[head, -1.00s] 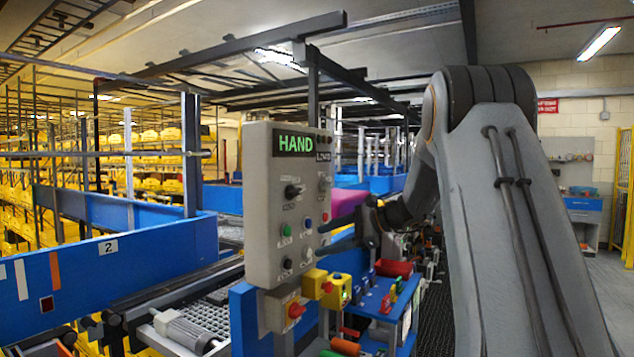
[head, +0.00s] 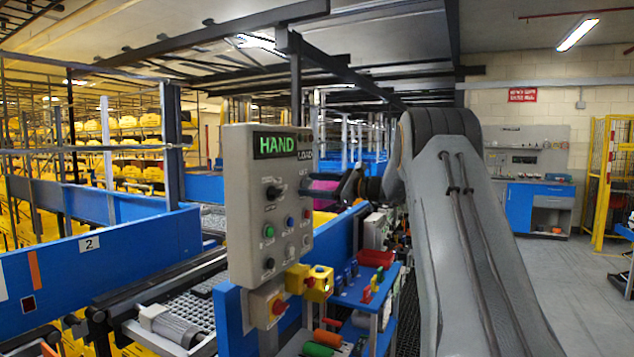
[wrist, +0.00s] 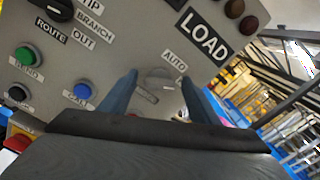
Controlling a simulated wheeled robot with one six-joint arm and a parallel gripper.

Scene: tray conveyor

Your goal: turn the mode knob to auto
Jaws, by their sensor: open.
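The grey control panel (head: 240,215) stands upright in the head view, and its green display (head: 275,144) reads HAND. In the wrist view the panel (wrist: 110,60) fills the left and middle, tilted. The mode knob (wrist: 160,78) is a pale grey round shape just below the AUTO label (wrist: 175,61). Its pointer direction is hard to make out. My gripper (wrist: 158,80) is open, with one blue-grey finger on each side of the knob. I cannot tell whether the fingers touch it. In the head view my wrist is at the panel's right edge, and the fingertips are not clear.
A black selector (head: 273,192) and several buttons sit on the same panel face. Yellow and red switch boxes (head: 318,284) and a blue shelf with small parts (head: 366,290) are below. A blue conveyor wall (head: 120,255) is at left. Open floor (head: 550,285) lies at right.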

